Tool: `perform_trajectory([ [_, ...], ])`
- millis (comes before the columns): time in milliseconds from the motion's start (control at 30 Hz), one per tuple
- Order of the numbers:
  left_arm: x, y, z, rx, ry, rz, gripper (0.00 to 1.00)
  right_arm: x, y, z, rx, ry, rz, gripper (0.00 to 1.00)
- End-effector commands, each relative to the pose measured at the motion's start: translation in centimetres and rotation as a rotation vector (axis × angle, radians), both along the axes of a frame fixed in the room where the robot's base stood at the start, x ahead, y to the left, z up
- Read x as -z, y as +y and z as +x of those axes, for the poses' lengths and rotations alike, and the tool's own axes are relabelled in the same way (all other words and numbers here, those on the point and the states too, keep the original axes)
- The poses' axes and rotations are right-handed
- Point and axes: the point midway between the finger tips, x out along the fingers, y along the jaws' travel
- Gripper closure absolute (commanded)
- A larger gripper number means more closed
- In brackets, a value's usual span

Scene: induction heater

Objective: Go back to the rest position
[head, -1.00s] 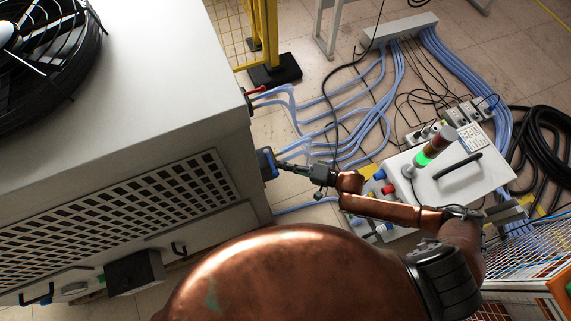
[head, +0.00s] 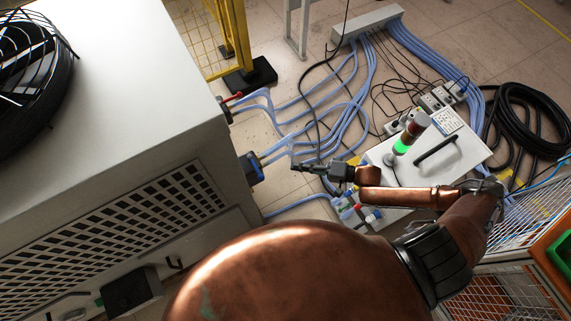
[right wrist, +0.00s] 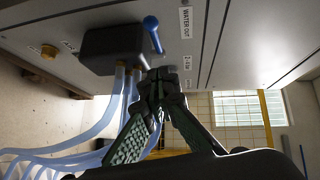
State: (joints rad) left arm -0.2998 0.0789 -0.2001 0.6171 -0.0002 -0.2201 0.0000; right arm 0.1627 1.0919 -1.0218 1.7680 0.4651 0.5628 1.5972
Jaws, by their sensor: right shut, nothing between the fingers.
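My right gripper (head: 300,167) is shut and empty in the head view, held over the blue hoses, to the right of the large grey cabinet (head: 120,110). A gap separates it from the blue-edged connector box (head: 251,168) on the cabinet's side. In the right wrist view the fingertips of my right gripper (right wrist: 162,75) meet, pointing at the cabinet side. There a dark box (right wrist: 112,50) with a blue lever (right wrist: 152,32) shows, beside a label reading "WATER OUT". My left gripper is not in view.
Blue hoses (head: 342,112) run across the floor from the cabinet. A white control box (head: 428,160) with a green-lit signal tower (head: 404,143) stands beneath and beyond my right forearm. A coiled black cable (head: 530,120) and wire-mesh crate (head: 520,235) lie at right. A yellow fence post (head: 238,35) stands behind.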

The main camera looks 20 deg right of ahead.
Motion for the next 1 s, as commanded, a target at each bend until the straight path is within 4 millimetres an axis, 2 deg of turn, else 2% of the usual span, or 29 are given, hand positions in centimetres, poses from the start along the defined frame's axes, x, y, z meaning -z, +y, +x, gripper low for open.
perform_trajectory([
  [133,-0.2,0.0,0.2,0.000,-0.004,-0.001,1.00,-0.1,-1.0,-0.8,0.000,0.001,-0.001,1.00],
  [433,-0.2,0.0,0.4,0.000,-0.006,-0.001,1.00,-0.1,-1.3,-0.9,0.002,-0.002,-0.003,1.00],
  [567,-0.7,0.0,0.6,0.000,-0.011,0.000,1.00,1.5,-2.0,0.0,0.034,-0.051,-0.075,1.00],
  [667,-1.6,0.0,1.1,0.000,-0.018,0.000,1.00,5.0,-4.0,1.5,0.095,-0.134,-0.235,1.00],
  [733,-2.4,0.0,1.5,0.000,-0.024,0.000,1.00,8.7,-6.4,2.2,0.150,-0.187,-0.398,1.00],
  [800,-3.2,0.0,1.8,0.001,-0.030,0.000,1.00,12.9,-9.3,1.9,0.194,-0.210,-0.577,1.00],
  [867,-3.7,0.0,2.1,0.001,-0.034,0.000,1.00,16.5,-11.7,0.7,0.213,-0.207,-0.721,1.00],
  [900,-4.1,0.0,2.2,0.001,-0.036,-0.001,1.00,18.8,-13.2,-0.6,0.216,-0.192,-0.809,1.00],
  [967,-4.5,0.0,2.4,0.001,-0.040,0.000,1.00,22.0,-15.1,-2.9,0.208,-0.162,-0.928,1.00],
  [1000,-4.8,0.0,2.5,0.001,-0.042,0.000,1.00,24.1,-16.1,-4.7,0.196,-0.135,-0.999,1.00],
])
